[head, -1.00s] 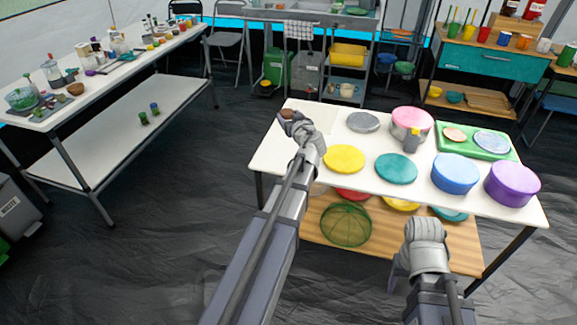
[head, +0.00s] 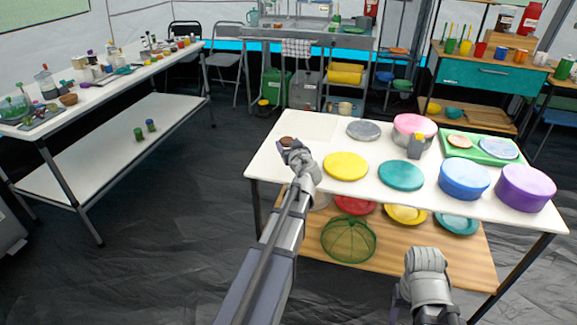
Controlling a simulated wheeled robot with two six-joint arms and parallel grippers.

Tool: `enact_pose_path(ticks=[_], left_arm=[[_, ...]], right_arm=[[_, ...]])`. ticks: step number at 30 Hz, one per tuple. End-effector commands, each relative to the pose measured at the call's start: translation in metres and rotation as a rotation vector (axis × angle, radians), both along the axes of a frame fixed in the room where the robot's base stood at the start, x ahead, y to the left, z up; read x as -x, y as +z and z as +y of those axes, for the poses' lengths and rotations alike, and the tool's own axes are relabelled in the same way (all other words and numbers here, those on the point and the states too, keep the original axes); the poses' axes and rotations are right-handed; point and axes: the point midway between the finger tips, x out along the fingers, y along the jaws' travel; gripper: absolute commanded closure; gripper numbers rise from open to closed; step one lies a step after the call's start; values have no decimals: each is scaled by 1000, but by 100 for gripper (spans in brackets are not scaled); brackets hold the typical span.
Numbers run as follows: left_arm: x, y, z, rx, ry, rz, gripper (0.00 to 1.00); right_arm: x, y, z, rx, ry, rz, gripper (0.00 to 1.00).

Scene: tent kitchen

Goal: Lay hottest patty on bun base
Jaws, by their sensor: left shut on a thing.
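My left gripper (head: 293,151) is over the left end of the white table (head: 320,127). It is shut on a small brown round thing (head: 287,142) that looks like a patty. Whether the patty touches the tabletop I cannot tell. No bun base can be told for sure; a flat tan-orange disc (head: 458,141) lies on a green board (head: 470,154) at the table's back right. My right gripper (head: 426,262) is low in front of the table, its fingers hidden by its own wrist.
On the table are a yellow disc (head: 346,166), a teal disc (head: 401,175), a grey disc (head: 363,131), a pink-lidded pot (head: 414,125), a blue tin (head: 464,180) and a purple tin (head: 525,188). A green mesh dome (head: 348,239) sits on the lower shelf. A long side table (head: 120,80) stands left.

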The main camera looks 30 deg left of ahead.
Motion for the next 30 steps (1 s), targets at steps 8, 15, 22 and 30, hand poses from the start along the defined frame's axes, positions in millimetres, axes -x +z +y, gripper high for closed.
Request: enact_pose_path(ticks=[8, 15, 22, 30], left_arm=[[0, -16, 0, 0, 0, 0, 86], [0, -38, 0, 0, 0, 0, 86], [0, -56, 0, 0, 0, 0, 86], [0, -54, 0, 0, 0, 0, 86]], right_arm=[[0, -16, 0, 1, 0, 0, 42], [0, -38, -1, 3, 1, -1, 42], [-1, -55, -1, 7, 2, -2, 42], [-1, -54, -1, 7, 2, -2, 42]])
